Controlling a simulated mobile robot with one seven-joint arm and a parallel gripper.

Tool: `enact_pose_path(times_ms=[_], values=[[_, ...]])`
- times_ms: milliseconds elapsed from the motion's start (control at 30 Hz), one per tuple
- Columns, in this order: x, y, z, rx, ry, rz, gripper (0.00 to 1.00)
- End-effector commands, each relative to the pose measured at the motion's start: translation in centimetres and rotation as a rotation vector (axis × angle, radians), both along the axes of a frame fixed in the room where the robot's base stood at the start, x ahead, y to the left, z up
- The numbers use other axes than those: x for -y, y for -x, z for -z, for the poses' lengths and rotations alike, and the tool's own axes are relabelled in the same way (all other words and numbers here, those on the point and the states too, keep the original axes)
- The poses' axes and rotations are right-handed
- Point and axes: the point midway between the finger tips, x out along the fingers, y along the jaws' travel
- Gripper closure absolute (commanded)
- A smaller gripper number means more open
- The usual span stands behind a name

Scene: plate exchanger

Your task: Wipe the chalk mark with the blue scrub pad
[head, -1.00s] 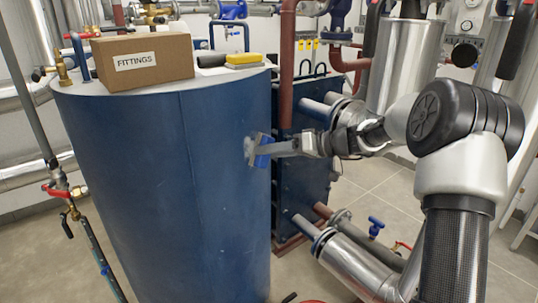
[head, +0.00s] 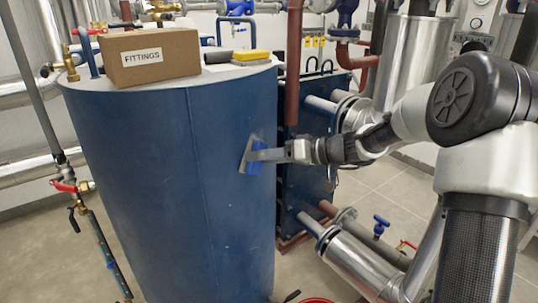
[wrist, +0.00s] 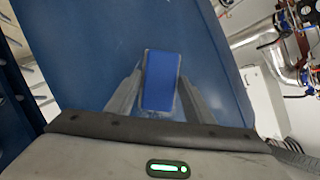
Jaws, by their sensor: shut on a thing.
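The blue scrub pad (head: 256,164) is between the fingers of my gripper (head: 252,157), against the right side of the big dark-blue tank (head: 150,180). In the wrist view the pad (wrist: 160,82) stands upright between the two grey fingers, with its far face towards the tank wall (wrist: 100,60). My gripper is shut on it. The pad appears to touch the wall, but exact contact is hard to tell. Only faint pale traces show around the pad and grey fingers. I cannot clearly separate the chalk mark from them; the pad and fingers may hide part of it.
A cardboard FITTINGS box (head: 150,58), a yellow-topped block (head: 252,57) and a dark cylinder (head: 217,58) lie on the tank top.

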Motion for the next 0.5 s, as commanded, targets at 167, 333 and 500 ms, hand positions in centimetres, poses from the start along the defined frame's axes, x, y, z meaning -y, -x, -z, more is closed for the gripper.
enact_pose_path(times_ms=[167,333,500], values=[[-0.8,0.9,-0.1,0.002,0.0,-0.004,0.7],[-0.8,0.9,-0.4,0.003,-0.001,-0.003,0.7],[-0.7,0.9,-1.7,0.003,0.0,-0.003,0.7]])
